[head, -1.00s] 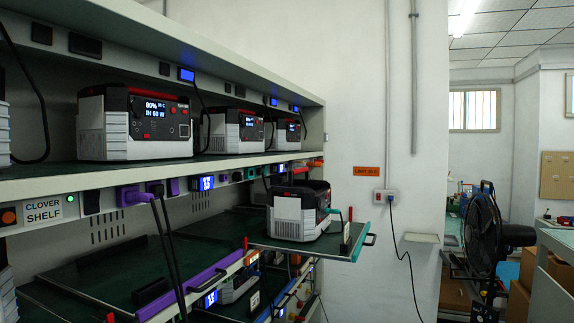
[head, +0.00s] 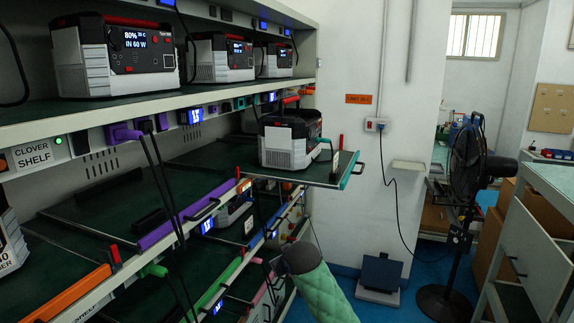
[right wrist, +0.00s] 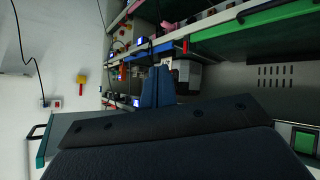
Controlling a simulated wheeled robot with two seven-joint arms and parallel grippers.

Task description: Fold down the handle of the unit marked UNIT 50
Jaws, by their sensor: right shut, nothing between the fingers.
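A white and black unit (head: 289,147) with a raised red-topped handle (head: 290,101) stands on a pulled-out tray (head: 318,178) with a teal front handle. A teal plug is in its side. I cannot read a UNIT 50 mark on any unit. My right arm, in a green padded sleeve, enters the head view from below, under and in front of that tray; its fingers are not clear there. In the right wrist view my right gripper (right wrist: 158,88) has its blue fingers together, empty, with a grey unit (right wrist: 188,78) behind them. My left gripper is not in view.
Several similar units, including one reading 80% (head: 115,58), stand on the upper shelf (head: 60,118). Lower trays with purple (head: 185,213), orange and green fronts and hanging black cables lie at left. A black fan (head: 465,170) and a bench stand at right. Blue floor is open between.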

